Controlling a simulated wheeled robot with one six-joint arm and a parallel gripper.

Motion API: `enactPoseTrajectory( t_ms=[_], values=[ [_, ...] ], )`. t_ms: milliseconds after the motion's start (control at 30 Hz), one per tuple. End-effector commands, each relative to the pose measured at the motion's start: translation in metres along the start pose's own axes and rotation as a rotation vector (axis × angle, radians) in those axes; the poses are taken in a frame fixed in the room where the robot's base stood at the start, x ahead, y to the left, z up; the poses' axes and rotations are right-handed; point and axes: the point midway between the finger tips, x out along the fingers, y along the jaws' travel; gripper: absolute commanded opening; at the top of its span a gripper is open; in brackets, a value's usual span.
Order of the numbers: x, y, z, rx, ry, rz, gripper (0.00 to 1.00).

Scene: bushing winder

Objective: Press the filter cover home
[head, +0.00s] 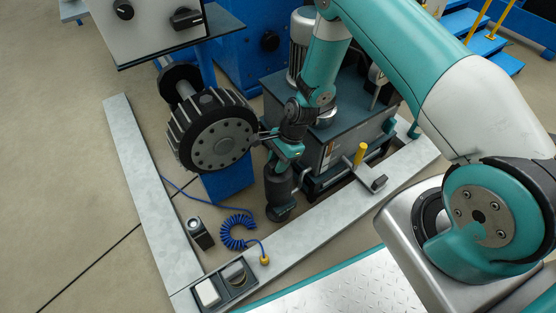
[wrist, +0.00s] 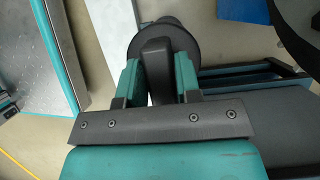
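In the wrist view the filter cover, as I take it, is a dark round disc with a narrow block-like grip (wrist: 156,60) and a short round part beyond it. The two teal fingers of my gripper (wrist: 159,72) stand on either side of that grip, close against it. The gripper looks shut on it. In the head view the end of my arm points down between the ribbed drum and the dark tank. The cover is hard to make out there among dark parts, and its seat cannot be told.
The ribbed drum (head: 218,139) is close left of my wrist and the dark tank (head: 345,140) close right. A yellow-handled lever (head: 360,154) juts from the tank. A coiled blue hose (head: 236,232), a small dark block (head: 200,233) and a tray (head: 242,293) lie near the grey frame (head: 158,190).

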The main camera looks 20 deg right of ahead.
Motion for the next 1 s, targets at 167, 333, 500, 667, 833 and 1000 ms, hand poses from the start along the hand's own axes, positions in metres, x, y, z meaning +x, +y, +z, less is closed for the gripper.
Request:
enactPoseTrajectory(
  t_ms=[167, 333, 500, 667, 833, 1000],
  values=[
    [0.0, 0.0, 0.0, 0.0, 0.0, 0.0, 0.57],
    [0.0, 0.0, 0.0, 0.0, 0.001, 0.0, 0.57],
    [-0.013, -0.001, 0.001, 0.001, 0.001, -0.003, 0.57],
    [-0.046, -0.001, 0.001, 0.001, 0.001, -0.003, 0.57],
    [-0.091, -0.001, 0.001, 0.002, 0.001, -0.004, 0.57],
    [-0.132, -0.001, 0.001, 0.002, 0.001, -0.004, 0.57]
  ],
)
